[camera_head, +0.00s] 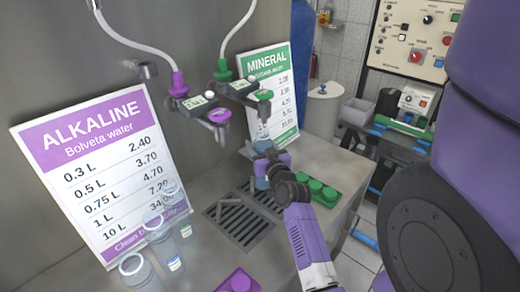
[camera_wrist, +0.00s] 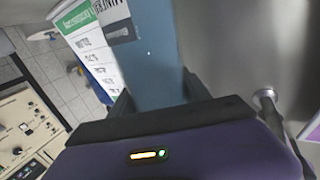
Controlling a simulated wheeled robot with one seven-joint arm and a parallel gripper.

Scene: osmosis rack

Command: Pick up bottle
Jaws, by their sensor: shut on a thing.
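A translucent blue bottle (camera_wrist: 152,70) with a dark label reading "MINERAL" fills the middle of the wrist view, between my fingers. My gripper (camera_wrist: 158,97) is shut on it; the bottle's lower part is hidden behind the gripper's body. In the head view my gripper (camera_head: 263,170) is at the counter's far end, below the green-marked dispenser and near the MINERAL sign. The bottle shows there only as a small pale blue shape (camera_head: 262,140). I cannot tell whether it touches the counter.
Several clear bottles (camera_head: 159,236) stand at the left by the ALKALINE sign (camera_head: 105,165). Drain grates (camera_head: 240,222), green caps (camera_head: 318,190) on a tray and purple caps (camera_head: 238,281) are on the counter. Dispenser nozzles (camera_head: 218,116) hang above. A control panel (camera_head: 408,38) is at the right.

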